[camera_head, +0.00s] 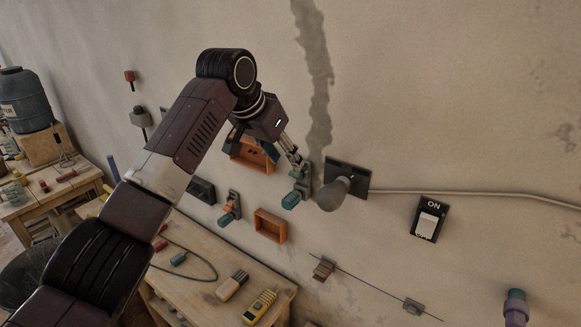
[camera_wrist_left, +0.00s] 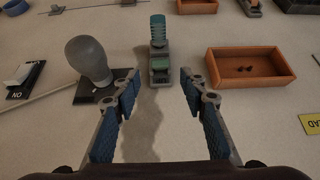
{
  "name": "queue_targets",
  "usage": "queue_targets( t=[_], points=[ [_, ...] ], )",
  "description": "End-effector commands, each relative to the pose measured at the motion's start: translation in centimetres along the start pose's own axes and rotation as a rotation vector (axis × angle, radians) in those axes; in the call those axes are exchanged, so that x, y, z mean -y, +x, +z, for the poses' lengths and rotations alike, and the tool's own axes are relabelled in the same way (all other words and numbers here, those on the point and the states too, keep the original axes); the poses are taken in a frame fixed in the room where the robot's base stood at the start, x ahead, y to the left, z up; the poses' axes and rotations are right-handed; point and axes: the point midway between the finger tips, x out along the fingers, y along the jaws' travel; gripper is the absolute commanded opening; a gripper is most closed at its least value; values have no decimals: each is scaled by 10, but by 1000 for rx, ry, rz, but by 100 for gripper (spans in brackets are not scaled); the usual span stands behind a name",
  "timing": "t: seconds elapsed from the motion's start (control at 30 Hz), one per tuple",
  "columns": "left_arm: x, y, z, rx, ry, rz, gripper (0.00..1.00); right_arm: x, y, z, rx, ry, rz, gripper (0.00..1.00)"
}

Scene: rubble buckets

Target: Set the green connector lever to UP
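The green connector (camera_head: 292,201) is mounted on the wall, in the middle of the head view; its ribbed teal-green lever handle hangs down from a grey mount. In the left wrist view, which sees the wall upside down, the lever (camera_wrist_left: 158,30) points to the top of the picture, away from my gripper. My left gripper (camera_head: 299,163) is just above the connector in the head view. In the left wrist view the left gripper (camera_wrist_left: 160,85) is open and empty, with blue-padded fingers spread to either side of the connector's mount. My right gripper is not in view.
A grey rounded knob (camera_head: 335,193) on a dark plate sits close right of the connector. An orange box (camera_wrist_left: 250,68) is on its other side. An ON switch (camera_head: 428,220) is farther right. A second lever connector (camera_head: 229,209) and a workbench (camera_head: 205,285) lie lower left.

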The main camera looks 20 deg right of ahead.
Motion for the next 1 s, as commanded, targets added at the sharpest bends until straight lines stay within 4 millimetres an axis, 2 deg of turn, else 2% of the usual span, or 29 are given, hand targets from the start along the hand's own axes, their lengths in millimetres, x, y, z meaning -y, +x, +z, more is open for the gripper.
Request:
queue_targets(
  t=[0.1,0.33,0.57,1.0],
  points=[
    [0,-26,-1,-3,0,-1,39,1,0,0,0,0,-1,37],
    [0,-54,0,1,-1,1,39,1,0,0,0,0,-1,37],
    [0,-59,0,2,-1,1,39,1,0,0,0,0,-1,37],
    [1,-54,4,2,-6,6,39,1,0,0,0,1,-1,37]
  ],
)
